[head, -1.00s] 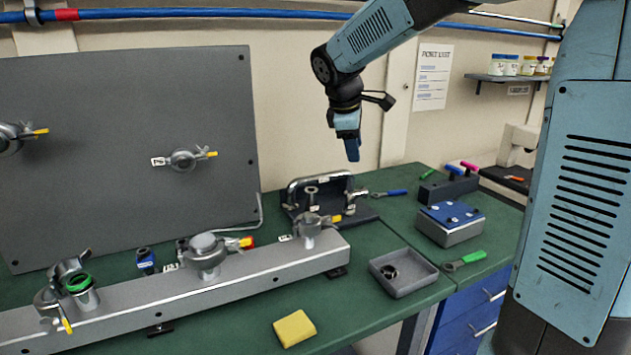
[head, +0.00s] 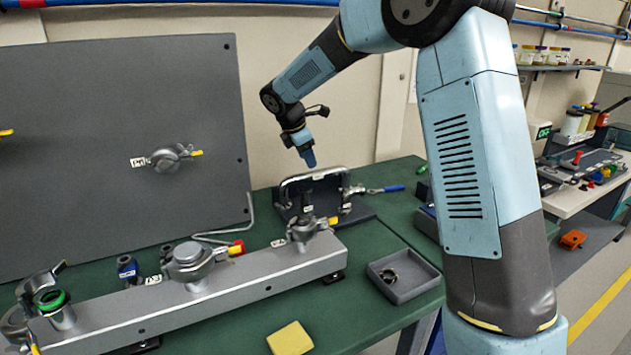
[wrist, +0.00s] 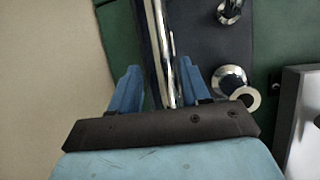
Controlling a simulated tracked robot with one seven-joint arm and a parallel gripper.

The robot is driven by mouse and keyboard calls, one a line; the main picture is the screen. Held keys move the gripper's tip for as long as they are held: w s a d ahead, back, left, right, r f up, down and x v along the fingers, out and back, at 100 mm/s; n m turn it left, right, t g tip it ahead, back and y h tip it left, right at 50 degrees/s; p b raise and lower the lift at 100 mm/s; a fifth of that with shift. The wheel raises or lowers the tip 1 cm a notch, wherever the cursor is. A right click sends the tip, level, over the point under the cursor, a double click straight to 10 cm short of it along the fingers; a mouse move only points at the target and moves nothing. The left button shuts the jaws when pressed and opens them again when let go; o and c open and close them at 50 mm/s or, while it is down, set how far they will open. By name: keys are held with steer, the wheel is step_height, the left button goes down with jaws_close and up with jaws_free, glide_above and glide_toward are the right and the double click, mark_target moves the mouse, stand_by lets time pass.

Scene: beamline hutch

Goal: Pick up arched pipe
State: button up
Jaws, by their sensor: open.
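The arched pipe (head: 310,176) is a shiny metal tube bent into an arch. It sits on a dark stand (head: 358,210) at the back of the green bench. In the wrist view the pipe (wrist: 157,45) runs lengthwise between the two blue fingers of my gripper (wrist: 152,88), with a gap on both sides. In the head view my gripper (head: 309,160) points down just above the pipe's top. My gripper is open and empty. Its fingers hide a little of the arch in the head view.
A grey rail with clamped flanges (head: 240,288) lies in front of the stand. A grey tray (head: 412,285) with a ring and a yellow sponge (head: 290,339) are nearer. A large grey panel (head: 110,150) stands at left. A blue-handled tool (head: 385,189) lies right of the pipe.

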steer(key=x, duration=1)
steer(key=shift+s+f, duration=0.1)
steer(key=shift+f, duration=0.3)
steer(key=shift+c, duration=0.4)
steer(key=c, duration=0.7)
